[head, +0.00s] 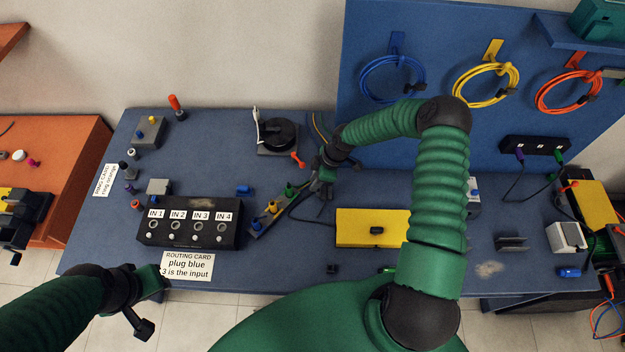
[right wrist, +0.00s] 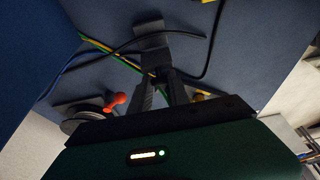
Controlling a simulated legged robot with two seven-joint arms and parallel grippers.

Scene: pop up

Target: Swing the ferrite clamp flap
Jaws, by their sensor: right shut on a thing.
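My right gripper (head: 322,188) reaches down at the back middle of the blue table. In the right wrist view its two dark fingers (right wrist: 158,75) come together at a small dark grey block, which looks like the ferrite clamp (right wrist: 150,40). The gripper is shut on this part; which piece of it is the flap I cannot tell. Thin cables run past the block. In the head view the clamp is mostly hidden by the gripper and dark cables. My left gripper (head: 150,300) hangs by the table's front left edge, fingers apart and empty.
A black input box (head: 190,238) stands front left of the right gripper, beside a strip with coloured plugs (head: 270,208). A black round reel (head: 278,135) with an orange handle is behind. A yellow box (head: 360,227) stands to the right. Cable coils hang on the blue panel (head: 435,45).

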